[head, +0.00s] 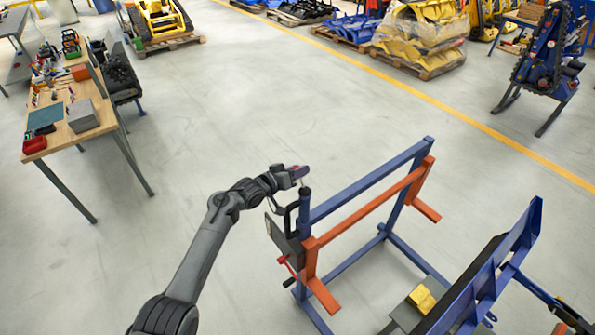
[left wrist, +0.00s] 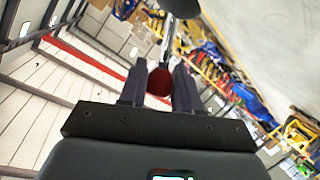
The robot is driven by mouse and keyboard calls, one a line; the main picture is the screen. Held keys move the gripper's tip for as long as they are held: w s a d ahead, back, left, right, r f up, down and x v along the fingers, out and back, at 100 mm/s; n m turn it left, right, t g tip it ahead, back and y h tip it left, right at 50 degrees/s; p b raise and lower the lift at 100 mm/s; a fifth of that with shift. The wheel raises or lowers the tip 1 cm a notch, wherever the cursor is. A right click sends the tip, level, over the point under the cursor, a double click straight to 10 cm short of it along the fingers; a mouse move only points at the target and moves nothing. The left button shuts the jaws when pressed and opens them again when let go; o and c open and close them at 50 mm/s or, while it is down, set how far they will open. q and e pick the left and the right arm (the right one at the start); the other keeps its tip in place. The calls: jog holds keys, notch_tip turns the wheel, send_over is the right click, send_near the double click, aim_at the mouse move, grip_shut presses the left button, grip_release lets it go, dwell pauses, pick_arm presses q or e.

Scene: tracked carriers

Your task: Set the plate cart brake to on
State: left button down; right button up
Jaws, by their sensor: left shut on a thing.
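A cart with a blue frame (head: 365,192) and orange rails (head: 368,205) stands right of centre in the head view. At its left end are a dark panel (head: 285,243), a black handle post (head: 304,205) and a low red handle (head: 284,260). My left gripper (head: 298,174) is at the top of this end, beside the black post. In the left wrist view its fingers (left wrist: 160,88) are shut on a red knob (left wrist: 159,82). The knob's lever is mostly hidden, so I cannot tell its setting. My right gripper is not in view.
A second blue frame with a dark plate (head: 470,285) stands close by at lower right, with a yellow block (head: 421,299) beside it. A workbench (head: 62,138) with tools is at upper left. The floor between the bench and the cart is clear.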

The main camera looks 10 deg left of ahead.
pick_arm(q)
jog(key=c, duration=0.9)
grip_release()
jog(key=v, duration=1)
jog(key=shift+s+a, duration=0.2)
jog(key=shift+s, duration=0.15)
jog(key=shift+r, duration=0.1)
